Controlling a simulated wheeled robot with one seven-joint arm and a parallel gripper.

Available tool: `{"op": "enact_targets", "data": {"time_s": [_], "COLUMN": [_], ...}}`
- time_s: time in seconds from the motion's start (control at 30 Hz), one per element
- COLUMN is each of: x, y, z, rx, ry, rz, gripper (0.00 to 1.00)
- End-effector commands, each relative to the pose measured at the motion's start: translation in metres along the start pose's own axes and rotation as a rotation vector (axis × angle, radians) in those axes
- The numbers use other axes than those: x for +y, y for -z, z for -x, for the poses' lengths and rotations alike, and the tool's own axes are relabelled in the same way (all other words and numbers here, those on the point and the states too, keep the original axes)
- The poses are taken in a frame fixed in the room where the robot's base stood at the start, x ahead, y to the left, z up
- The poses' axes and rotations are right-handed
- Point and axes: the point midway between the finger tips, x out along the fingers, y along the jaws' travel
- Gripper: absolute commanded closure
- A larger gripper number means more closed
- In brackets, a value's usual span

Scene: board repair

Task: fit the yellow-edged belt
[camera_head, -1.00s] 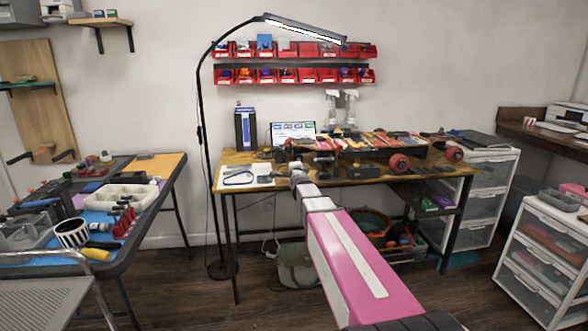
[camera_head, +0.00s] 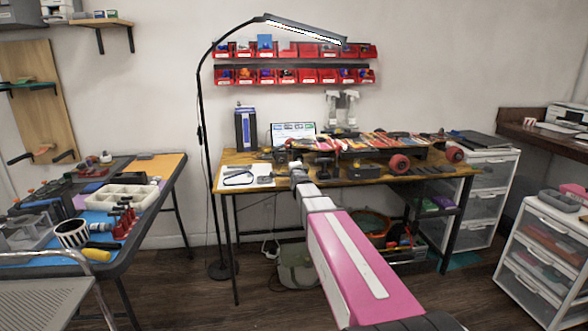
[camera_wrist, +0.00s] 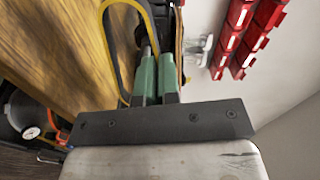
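The yellow-edged belt (camera_wrist: 105,45) is a dark loop with a yellow rim in the wrist view. It stands out beyond my gripper (camera_wrist: 157,62), and its right strand runs down between the two green fingers, which are close together on it. Its lower end passes behind the left finger. A metal shaft-like part shows near the left fingertip. In the head view, a skateboard with red wheels (camera_head: 399,163) lies wheels-up on the workbench (camera_head: 355,181). My arm reaches to the bench left of those wheels. The belt is too small to make out there, and the fingertips are unclear.
A dark gauge with a white dial (camera_wrist: 31,132) is at the left of the wrist view. Red bins (camera_head: 300,75) line the wall above the bench. A lamp pole (camera_head: 203,150) stands left of the bench. A cluttered side table (camera_head: 130,240) is at the left.

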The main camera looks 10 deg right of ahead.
Motion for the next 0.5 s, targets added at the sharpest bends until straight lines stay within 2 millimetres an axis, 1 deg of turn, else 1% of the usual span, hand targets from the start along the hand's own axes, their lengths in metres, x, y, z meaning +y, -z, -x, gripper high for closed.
{"op": "enact_targets", "data": {"time_s": [0.03, 0.5], "x": [0.0, 0.0], "y": [0.0, 0.0], "z": [-0.004, -0.024], "rx": [0.0, 0.0], "ry": [0.0, 0.0], "rz": [0.0, 0.0], "gripper": [1.0, 1.0]}}
